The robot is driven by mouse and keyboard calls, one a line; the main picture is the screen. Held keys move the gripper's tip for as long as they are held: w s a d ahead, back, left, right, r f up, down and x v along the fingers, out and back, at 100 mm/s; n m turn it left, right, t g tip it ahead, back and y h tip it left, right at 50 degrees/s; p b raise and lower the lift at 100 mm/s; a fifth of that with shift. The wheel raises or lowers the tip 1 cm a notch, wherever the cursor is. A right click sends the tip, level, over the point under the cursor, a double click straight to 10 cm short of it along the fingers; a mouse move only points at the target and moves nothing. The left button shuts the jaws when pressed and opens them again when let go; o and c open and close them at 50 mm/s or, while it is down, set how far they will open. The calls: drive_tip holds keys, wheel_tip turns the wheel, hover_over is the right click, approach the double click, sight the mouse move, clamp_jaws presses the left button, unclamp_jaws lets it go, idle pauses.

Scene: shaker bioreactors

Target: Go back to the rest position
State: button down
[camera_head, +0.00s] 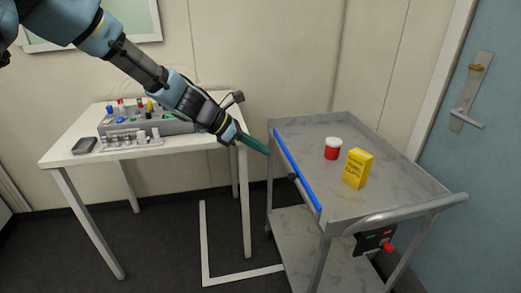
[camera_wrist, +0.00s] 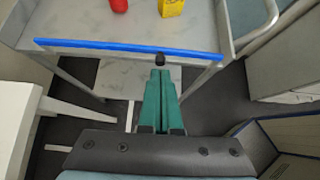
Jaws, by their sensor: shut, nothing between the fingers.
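My gripper (camera_head: 266,150) reaches down and right from the upper left, in the gap between the white table and the grey cart. Its green fingers are together and hold nothing. In the wrist view, the closed fingers (camera_wrist: 160,75) point toward the cart's blue-edged side, and their tip appears just below the blue strip (camera_wrist: 120,46). I cannot tell whether the tip touches the cart.
The grey cart (camera_head: 300,129) carries a red jar with a white lid (camera_head: 333,149) and a yellow box (camera_head: 358,168). The white table (camera_head: 65,152) at left holds a grey panel (camera_head: 175,127) with coloured parts and a small dark box (camera_head: 85,145). A blue door (camera_head: 495,180) stands at right.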

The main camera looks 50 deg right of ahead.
idle(0.3)
drive_tip(key=w+a+m+t+y, duration=0.15)
drive_tip(key=w+a, duration=0.35)
drive_tip(key=a, duration=0.5)
drive_tip(key=w+a+m+t+y, duration=0.1)
drive_tip(key=w+a+m+t, duration=0.15)
drive_tip(key=w+a, duration=0.45)
drive_tip(key=w+a+m+t+y, duration=0.1)
drive_tip(key=w+a+m+y, duration=0.15)
drive_tip(key=a, duration=0.95)
drive_tip(key=s+a+r+m+t+y, duration=0.1)
drive_tip(key=a+r+m, duration=0.1)
drive_tip(key=a, duration=1.1)
drive_tip(key=s+a+r+m+t+y, duration=0.1)
drive_tip(key=a+r+m, duration=0.1)
drive_tip(key=a, duration=1)
drive_tip(key=shift+s+a+r+m+y, duration=0.3)
drive_tip(key=shift+s+a+m+y, duration=0.1)
drive_tip(key=shift+m, duration=0.45)
